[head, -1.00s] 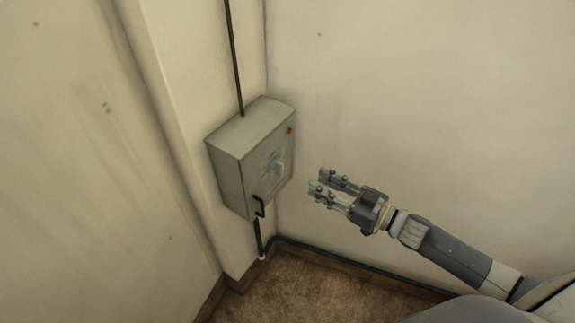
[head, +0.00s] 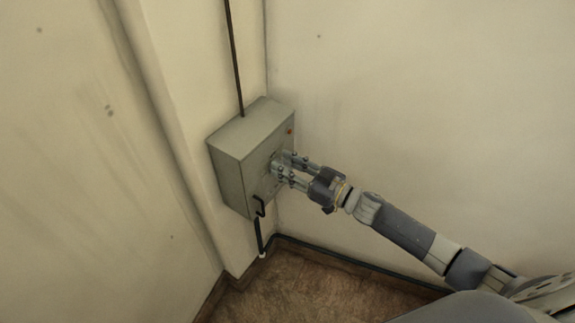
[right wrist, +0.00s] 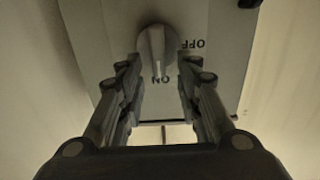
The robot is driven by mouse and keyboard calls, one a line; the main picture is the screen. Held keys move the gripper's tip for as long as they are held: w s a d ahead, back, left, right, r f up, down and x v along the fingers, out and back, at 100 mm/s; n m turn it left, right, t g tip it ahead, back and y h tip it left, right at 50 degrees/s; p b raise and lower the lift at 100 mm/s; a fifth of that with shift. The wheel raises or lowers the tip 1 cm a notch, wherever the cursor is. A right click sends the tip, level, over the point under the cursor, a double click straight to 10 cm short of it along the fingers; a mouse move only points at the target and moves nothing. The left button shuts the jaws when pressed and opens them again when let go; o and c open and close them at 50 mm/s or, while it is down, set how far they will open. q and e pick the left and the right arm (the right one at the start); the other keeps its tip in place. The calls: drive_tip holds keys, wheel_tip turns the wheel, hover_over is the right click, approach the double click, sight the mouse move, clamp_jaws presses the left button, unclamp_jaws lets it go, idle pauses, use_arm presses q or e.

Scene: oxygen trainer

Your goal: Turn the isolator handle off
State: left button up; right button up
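The isolator is a grey box (head: 235,155) fixed on the wall in the corner. In the head view my gripper hides the handle. My right gripper (head: 277,164) is at the box's front face. In the right wrist view my right gripper (right wrist: 157,75) has its fingers apart, one on each side of the handle's near end. I cannot tell whether they touch it. My left gripper is not in view.
A black bent lever (head: 259,206) sticks out low on the box's front face. A small orange-red lamp or button (head: 290,131) is at its upper right. A dark conduit (head: 236,70) runs up from the box. The right wall (head: 430,110) is bare.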

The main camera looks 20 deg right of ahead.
clamp_jaws()
